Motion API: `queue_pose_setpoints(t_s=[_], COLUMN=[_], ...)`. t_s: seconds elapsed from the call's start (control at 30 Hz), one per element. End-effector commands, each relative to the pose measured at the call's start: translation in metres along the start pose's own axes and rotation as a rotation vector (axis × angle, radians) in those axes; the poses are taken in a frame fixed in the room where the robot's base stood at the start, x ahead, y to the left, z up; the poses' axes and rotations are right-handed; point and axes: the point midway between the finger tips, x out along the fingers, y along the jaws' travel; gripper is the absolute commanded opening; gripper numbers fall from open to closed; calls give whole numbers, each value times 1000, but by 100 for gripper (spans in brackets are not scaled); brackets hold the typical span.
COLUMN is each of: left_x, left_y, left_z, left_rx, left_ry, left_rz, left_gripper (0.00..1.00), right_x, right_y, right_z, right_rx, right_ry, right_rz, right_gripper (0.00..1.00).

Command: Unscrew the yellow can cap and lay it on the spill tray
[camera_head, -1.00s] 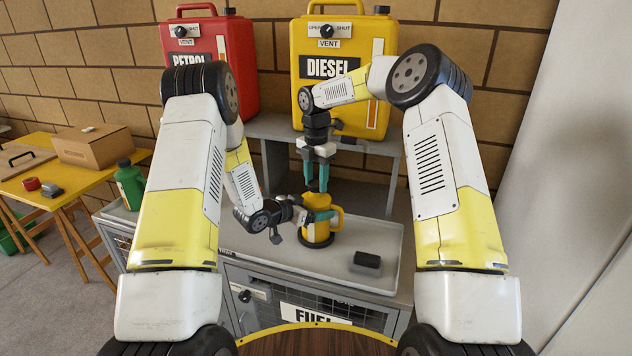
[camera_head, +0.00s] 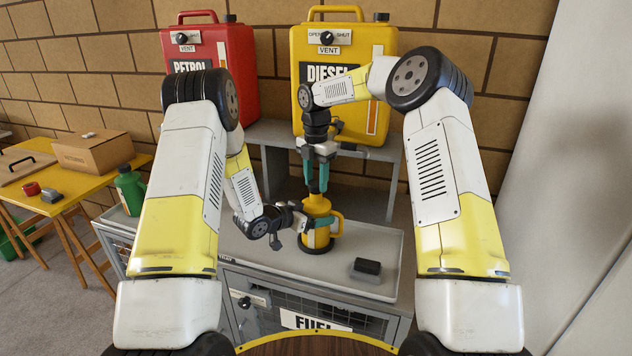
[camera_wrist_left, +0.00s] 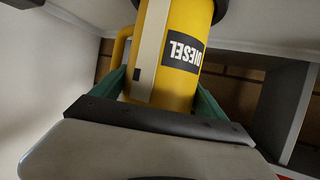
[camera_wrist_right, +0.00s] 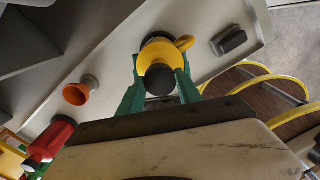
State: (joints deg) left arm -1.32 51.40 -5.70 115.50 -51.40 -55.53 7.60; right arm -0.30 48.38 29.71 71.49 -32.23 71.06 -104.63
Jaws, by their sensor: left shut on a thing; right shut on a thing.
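The small yellow can (camera_head: 316,239), with a side handle, stands upright on the grey spill tray (camera_head: 378,240). My left gripper (camera_head: 314,222) is shut around its body from the left. The left wrist view shows the can's DIESEL label (camera_wrist_left: 183,52) between the green fingers. My right gripper (camera_head: 318,190) points straight down over the can's neck, shut on the black cap. In the right wrist view the cap (camera_wrist_right: 160,80) sits between the fingertips above the yellow shoulder. Whether a gap separates cap and neck I cannot tell.
A black block (camera_head: 366,268) lies on the tray's right front, with bare tray around it. An orange cone-shaped thing (camera_wrist_right: 77,93) shows in the right wrist view. Large red petrol (camera_head: 243,70) and yellow diesel (camera_head: 384,70) cans stand behind. A green bottle (camera_head: 130,190) is at left.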

Motion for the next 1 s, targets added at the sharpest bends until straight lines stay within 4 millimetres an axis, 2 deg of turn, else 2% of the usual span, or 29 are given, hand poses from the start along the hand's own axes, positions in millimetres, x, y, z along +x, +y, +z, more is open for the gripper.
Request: queue_pose_setpoints(t_s=[0.3, 0.53, 0.57, 0.6, 0.63, 0.87, 1.0], left_x=[0, 0, 0, 0, 0, -1, -11], left_y=[0, 0, 0, 0, 0, 0, -1], left_z=[0, 0, 0, 0, 0, 0, 0], left_rx=[0, 0, 0, 0, 0, 0, -1], left_ry=[0, 0, 0, 0, 0, 0, -1], left_rz=[-1, -1, -1, -1, -1, -1, -1], left_gripper=[0, 0, 88, 96, 100, 100, 100], right_x=[-36, -38, -38, -38, -38, -38, -38], right_y=[1, 0, 0, 0, 0, 0, 0], right_z=[0, 0, 0, 0, 0, 0, 0], right_rx=[1, 0, 0, 0, 0, 0, 0], right_ry=[-2, 0, 0, 0, 0, 0, 0], right_rz=[3, 1, 1, 1, 1, 1, 1], right_gripper=[0, 0, 0, 0, 0, 0, 0])
